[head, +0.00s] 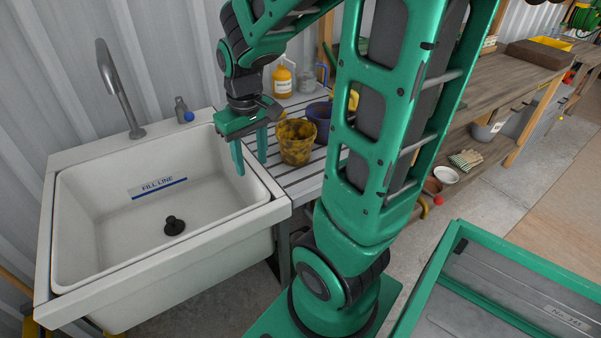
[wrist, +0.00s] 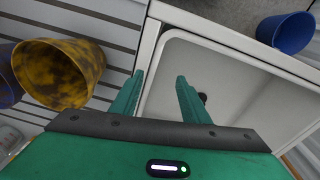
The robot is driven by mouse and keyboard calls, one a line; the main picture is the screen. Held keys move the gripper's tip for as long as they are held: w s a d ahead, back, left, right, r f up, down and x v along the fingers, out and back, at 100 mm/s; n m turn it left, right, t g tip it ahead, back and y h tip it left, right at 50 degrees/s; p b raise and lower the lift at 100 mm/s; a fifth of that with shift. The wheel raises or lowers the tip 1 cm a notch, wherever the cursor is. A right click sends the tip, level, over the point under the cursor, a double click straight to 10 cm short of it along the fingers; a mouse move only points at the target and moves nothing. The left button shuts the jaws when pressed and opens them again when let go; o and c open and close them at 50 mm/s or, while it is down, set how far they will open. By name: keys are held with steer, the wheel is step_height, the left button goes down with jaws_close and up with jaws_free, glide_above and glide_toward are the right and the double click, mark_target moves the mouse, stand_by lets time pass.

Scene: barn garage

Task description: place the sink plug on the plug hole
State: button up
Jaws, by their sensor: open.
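A small black plug (head: 174,226) with a raised knob sits on the floor of the white sink (head: 100,279). No separate plug hole shows, so the hole appears to be under the plug; I cannot tell how exactly it is seated. My gripper (head: 250,166) is open and empty, pointing down above the sink's right rim, to the right of and higher than the plug. In the wrist view, my gripper (wrist: 160,78) has its fingers apart at the sink rim (wrist: 148,42). A dark part of the plug (wrist: 203,97) shows beside one finger.
The tall tap (head: 118,90) rises at the sink's back. The sink basin is otherwise clear.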

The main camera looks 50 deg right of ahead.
steer(key=s+r+m, duration=0.1)
steer(key=s+m, duration=0.1)
steer(key=s, duration=0.5)
steer(key=s+d+r+m, duration=0.1)
steer(key=s+r+m, duration=0.1)
steer(key=s, duration=0.6)
steer(key=shift+s+m+g+y, duration=0.3)
steer(key=shift+g, duration=0.1)
steer(key=shift+d, duration=0.1)
